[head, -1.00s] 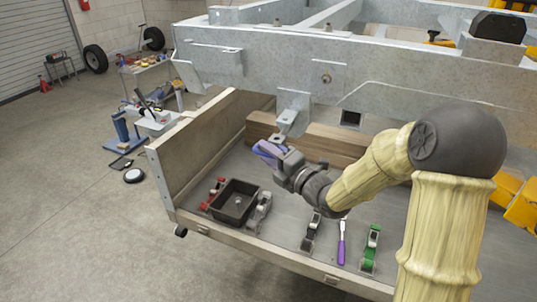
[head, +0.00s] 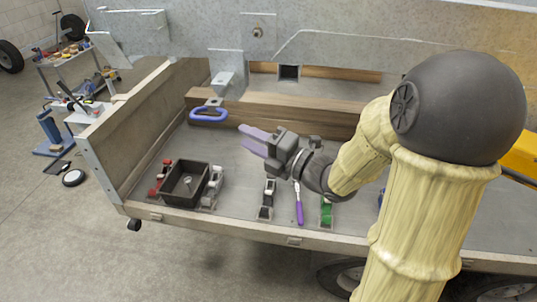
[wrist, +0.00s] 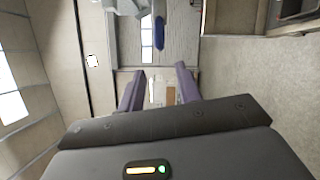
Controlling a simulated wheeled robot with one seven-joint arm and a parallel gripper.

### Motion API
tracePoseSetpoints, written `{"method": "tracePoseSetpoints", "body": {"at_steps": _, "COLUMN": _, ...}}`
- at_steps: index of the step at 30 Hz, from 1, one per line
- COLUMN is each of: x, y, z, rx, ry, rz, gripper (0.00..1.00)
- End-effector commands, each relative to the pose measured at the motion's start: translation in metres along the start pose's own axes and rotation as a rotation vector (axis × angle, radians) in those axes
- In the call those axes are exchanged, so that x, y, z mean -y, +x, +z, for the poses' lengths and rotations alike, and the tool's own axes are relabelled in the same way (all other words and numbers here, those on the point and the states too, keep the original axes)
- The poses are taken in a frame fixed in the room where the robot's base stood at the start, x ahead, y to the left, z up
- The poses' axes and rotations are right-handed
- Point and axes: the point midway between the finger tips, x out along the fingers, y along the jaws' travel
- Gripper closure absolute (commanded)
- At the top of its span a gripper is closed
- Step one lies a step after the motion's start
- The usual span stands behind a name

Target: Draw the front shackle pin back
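In the wrist view, the gripper (wrist: 158,88) also shows open. An upright blue shape, probably the shackle (wrist: 160,33), stands beyond the fingertips near the top, below a grey metal piece.
On the deck stand a dark tray (head: 183,202) with a small metal piece inside, ratchet straps, a green-strapped ratchet (head: 326,212) and a purple-handled tool (head: 299,210). A side board (head: 140,125) bounds the left. Wooden beams (head: 285,116) lie behind. The deck between is clear.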

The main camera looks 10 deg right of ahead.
Motion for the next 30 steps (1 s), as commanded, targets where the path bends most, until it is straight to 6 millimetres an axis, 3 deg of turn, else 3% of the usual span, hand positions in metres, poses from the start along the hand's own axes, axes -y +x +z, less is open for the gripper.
{"method": "tracePoseSetpoints", "body": {"at_steps": 3, "x": 0.003, "y": -0.024, "z": 0.0, "rx": 0.005, "ry": -0.002, "rz": -0.002, "gripper": 0.66}}
{"method": "tracePoseSetpoints", "body": {"at_steps": 9, "x": 0.001, "y": -0.043, "z": -0.001, "rx": 0.0, "ry": 0.0, "rz": -0.001, "gripper": 0.66}}
{"method": "tracePoseSetpoints", "body": {"at_steps": 24, "x": 0.001, "y": -0.043, "z": 0.0, "rx": 0.004, "ry": 0.007, "rz": -0.007, "gripper": 0.66}}
{"method": "tracePoseSetpoints", "body": {"at_steps": 30, "x": 0.022, "y": -0.039, "z": 0.015, "rx": 0.108, "ry": 0.128, "rz": -0.12, "gripper": 0.66}}
